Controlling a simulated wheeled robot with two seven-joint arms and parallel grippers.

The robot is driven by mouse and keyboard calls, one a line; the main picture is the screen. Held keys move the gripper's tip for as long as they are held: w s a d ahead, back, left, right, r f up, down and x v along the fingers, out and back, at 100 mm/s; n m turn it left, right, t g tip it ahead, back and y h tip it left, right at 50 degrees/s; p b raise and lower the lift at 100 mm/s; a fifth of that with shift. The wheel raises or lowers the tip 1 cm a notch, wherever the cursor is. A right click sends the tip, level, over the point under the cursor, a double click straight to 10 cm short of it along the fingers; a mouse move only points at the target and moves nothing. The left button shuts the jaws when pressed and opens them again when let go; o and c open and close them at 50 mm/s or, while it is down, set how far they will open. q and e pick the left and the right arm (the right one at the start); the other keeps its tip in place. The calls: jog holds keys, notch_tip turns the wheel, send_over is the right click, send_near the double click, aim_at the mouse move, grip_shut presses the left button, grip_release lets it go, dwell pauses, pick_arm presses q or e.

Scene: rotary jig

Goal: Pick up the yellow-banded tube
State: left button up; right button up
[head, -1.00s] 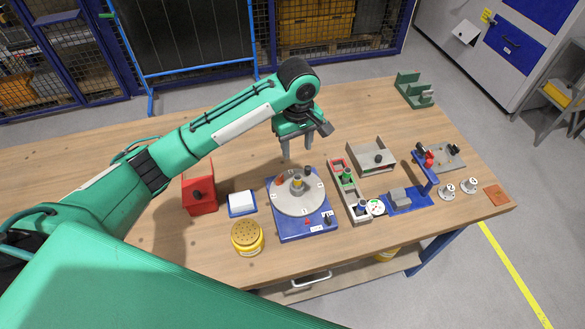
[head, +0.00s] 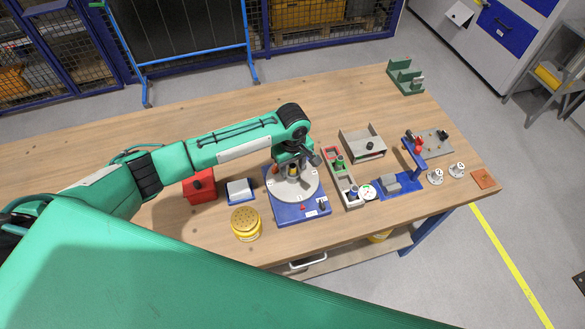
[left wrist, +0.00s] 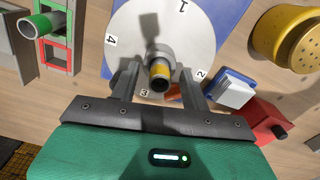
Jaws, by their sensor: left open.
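The yellow-banded tube (head: 292,170) stands upright on the round grey turntable (head: 305,190) of the blue-based jig. In the left wrist view, the tube's yellow band (left wrist: 160,73) shows near a grey collar, beside the disc's number 3. My left gripper (head: 291,166) is open above the turntable, pointing down. In the left wrist view its fingers (left wrist: 159,82) appear on either side of the tube, with gaps on both sides. The tube's contact with the fingers is not visible. My right gripper is not in view.
A red box (head: 200,188), a white-topped blue block (head: 239,190) and a yellow perforated canister (head: 246,223) stand left.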

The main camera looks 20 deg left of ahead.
pick_arm(q)
jog(key=shift+f, duration=0.25)
grip_shut()
jog(key=shift+r, duration=0.1)
